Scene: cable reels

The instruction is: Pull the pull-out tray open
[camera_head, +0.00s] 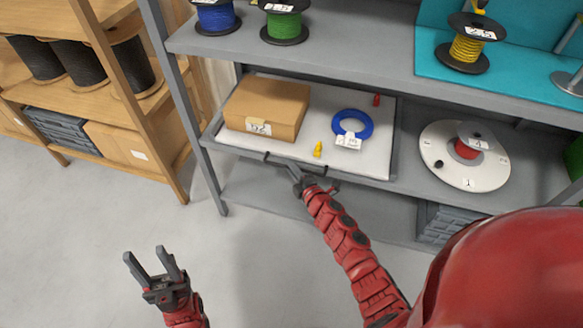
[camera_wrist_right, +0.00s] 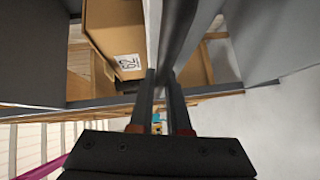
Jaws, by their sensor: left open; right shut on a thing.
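The pull-out tray (camera_head: 375,162) sits on the middle shelf, with a pale floor and a grey rim. A dark bar handle (camera_head: 275,158) runs along its front edge. In the head view my right gripper (camera_head: 292,172) is at this handle, shut on it; the exact contact is small and partly hidden. In the right wrist view its two fingers (camera_wrist_right: 161,95) point ahead, close together, at a grey bar. My left gripper (camera_head: 152,262) is open and empty, low over the floor and apart from the shelf.
On the tray are a cardboard box (camera_head: 266,107), a blue ring (camera_head: 352,124) with a label, and small yellow and red pieces. Right of it stands a white disc (camera_head: 465,170) with a red reel. A wooden rack (camera_head: 135,100) stands left. The floor (camera_head: 90,230) in front is clear.

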